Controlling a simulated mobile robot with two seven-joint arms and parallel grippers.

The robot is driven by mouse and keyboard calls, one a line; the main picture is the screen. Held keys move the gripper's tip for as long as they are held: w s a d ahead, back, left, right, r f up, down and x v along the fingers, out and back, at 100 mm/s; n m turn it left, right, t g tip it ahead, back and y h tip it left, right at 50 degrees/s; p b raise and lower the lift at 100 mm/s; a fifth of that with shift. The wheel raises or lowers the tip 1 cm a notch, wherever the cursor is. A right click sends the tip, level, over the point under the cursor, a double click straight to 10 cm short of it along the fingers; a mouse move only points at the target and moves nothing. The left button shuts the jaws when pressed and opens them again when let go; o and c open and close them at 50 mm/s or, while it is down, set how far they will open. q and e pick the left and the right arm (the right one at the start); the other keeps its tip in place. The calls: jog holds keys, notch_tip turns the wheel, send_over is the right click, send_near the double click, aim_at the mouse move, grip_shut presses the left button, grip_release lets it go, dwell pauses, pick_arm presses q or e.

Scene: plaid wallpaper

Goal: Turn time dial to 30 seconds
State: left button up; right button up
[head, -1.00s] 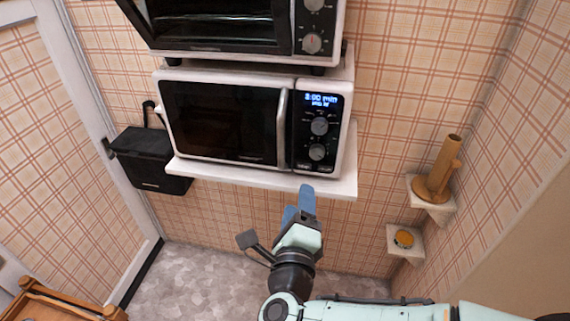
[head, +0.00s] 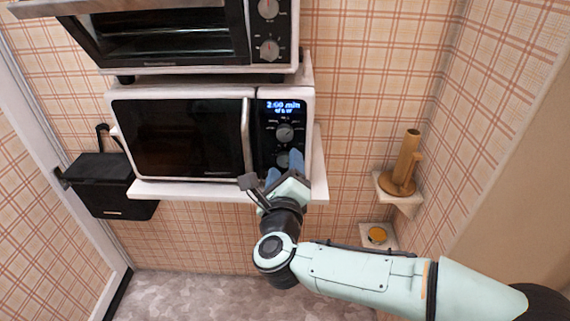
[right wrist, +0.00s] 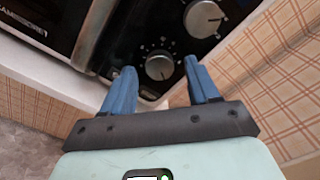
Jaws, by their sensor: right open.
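The white-and-black microwave (head: 180,140) stands on a white shelf, its door shut. Its lit display (head: 284,105) seems to read 2:00 min. The upper dial (head: 285,133) is grey and also shows in the right wrist view (right wrist: 203,18). The lower dial (right wrist: 159,66) is grey with a pale pointer mark; in the head view it is largely hidden behind my gripper. I cannot tell from labels which dial is for time. My right gripper (head: 284,166) is open and empty. In the right wrist view its blue fingers appear either side of the lower dial, with no contact visible.
A toaster oven (head: 170,40) with dials sits above the microwave. The white shelf (head: 180,190) edge runs just under the microwave. A black box (head: 105,185) hangs at left. Small wall shelves at right hold a brown wooden object (head: 405,165) and a round yellow-topped item (head: 377,235).

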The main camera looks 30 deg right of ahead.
jog(key=shift+x, duration=0.75)
jog(key=c, duration=1)
jog(key=shift+c, duration=0.2)
pick_arm(q)
jog(key=shift+r, duration=0.1)
pick_arm(e)
jog(key=shift+n, duration=0.3)
